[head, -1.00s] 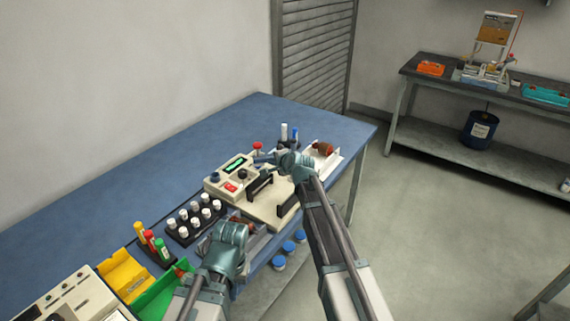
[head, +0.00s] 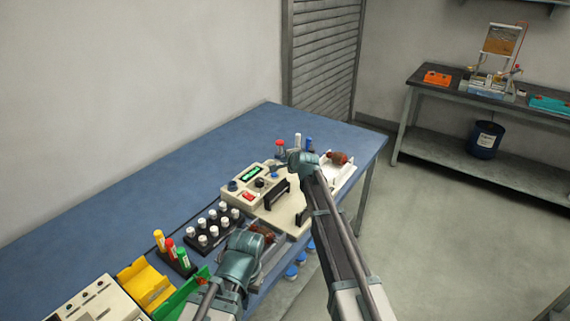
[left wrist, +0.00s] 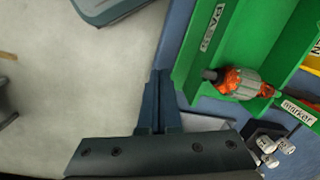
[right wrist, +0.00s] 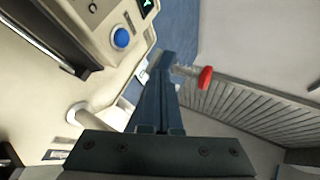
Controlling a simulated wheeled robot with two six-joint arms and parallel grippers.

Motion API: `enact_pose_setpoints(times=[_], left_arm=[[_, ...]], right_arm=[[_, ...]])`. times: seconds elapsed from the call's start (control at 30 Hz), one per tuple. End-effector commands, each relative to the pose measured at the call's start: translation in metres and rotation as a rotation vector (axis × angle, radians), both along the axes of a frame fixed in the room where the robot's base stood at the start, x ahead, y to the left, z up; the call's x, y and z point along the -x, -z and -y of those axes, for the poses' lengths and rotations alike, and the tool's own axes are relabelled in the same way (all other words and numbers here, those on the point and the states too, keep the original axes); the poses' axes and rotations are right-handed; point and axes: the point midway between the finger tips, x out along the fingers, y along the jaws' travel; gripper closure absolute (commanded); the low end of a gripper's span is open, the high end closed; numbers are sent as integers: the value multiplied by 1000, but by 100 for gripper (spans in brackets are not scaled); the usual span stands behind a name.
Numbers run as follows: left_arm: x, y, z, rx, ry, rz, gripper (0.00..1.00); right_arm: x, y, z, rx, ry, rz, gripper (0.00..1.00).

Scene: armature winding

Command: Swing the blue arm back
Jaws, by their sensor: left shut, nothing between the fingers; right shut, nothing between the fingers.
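The beige tester (head: 268,204) with black uprights, a green display and a red switch stands on the blue bench. No blue arm can be clearly made out; a blue knob (right wrist: 121,38) shows on the tester in the right wrist view. My right gripper (head: 277,167) is shut and empty above the tester's far side, near a red-topped post (head: 280,148). In the right wrist view the red top (right wrist: 205,78) lies just right of the fingertips. My left gripper (left wrist: 158,75) is shut and empty beside the green PASS tray (left wrist: 245,45), which holds an armature (left wrist: 240,83).
A rack of white-capped bottles (head: 213,228) and several markers (head: 170,247) stand left of the tester. A yellow tray (head: 143,284) is nearer. A white cradle (head: 340,175) with another armature is at the right. The bench's back left is clear.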

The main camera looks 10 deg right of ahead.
Motion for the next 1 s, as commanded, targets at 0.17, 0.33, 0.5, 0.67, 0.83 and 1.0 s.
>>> enact_pose_setpoints(times=[0.17, 0.33, 0.5, 0.67, 0.83, 1.0], left_arm=[[0, 0, 0, 0, 0, 0, 100], [0, 0, 0, 0, 0, 0, 100], [0, 0, 0, 0, 0, 0, 100], [0, 0, 0, 0, 0, 0, 100], [0, 0, 0, 0, 0, 0, 100], [0, 0, 0, 0, 0, 0, 100]], right_arm=[[-15, 0, 3, -1, -3, 0, 100], [-23, 0, 5, 2, 60, 0, 100], [-31, 0, 9, 0, 136, 0, 100], [-35, 0, 13, 0, 134, 0, 100], [-38, 0, 14, -1, 133, 0, 100], [-39, 0, 15, -1, 132, 0, 100]])
